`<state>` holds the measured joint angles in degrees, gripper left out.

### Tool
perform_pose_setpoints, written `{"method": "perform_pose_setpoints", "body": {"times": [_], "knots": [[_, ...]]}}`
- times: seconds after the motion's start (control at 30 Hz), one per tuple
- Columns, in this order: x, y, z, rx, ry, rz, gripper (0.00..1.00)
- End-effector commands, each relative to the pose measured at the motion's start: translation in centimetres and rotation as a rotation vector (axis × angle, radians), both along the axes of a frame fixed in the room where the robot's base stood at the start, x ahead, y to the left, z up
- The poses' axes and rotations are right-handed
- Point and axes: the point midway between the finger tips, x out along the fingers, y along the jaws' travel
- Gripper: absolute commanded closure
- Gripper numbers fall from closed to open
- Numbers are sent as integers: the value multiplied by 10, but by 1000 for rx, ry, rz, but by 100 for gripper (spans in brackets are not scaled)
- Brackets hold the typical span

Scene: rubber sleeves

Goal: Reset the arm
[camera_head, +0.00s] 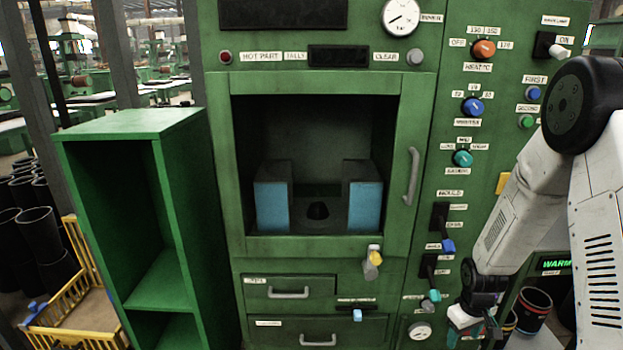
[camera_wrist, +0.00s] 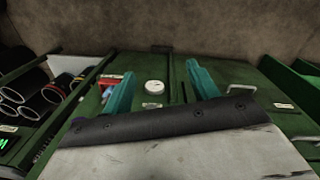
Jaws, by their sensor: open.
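My white arm comes in from the right side of the head view and bends down. My gripper (camera_head: 472,328) is low at the right, in front of the lower part of the green machine's control panel (camera_head: 468,205). In the wrist view its two teal fingers stand apart, and the gap of my gripper (camera_wrist: 160,84) is empty. A round white gauge (camera_wrist: 155,87) shows beyond that gap. The fingertips are small and partly hidden by my arm in the head view.
The machine's chamber holds two blue-faced blocks (camera_head: 365,207); a door handle (camera_head: 412,177) sticks out beside it. Drawers (camera_head: 290,293) lie below. A green shelf (camera_head: 130,128) and yellow crate (camera_head: 65,322) stand left. Black sleeves (camera_head: 531,311) stand low right, close to my arm.

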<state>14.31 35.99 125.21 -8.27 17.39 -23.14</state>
Motion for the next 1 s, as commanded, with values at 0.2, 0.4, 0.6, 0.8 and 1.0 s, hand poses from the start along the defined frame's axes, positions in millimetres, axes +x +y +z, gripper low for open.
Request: {"method": "perform_pose_setpoints", "body": {"times": [0.2,0.4,0.6,0.8,1.0], "knots": [[-52,29,107,3,116,-165,41],[-110,56,188,2,190,-282,41],[-170,82,252,5,219,-357,41],[-225,103,299,18,180,-374,41],[-257,116,329,44,36,-334,41]]}}
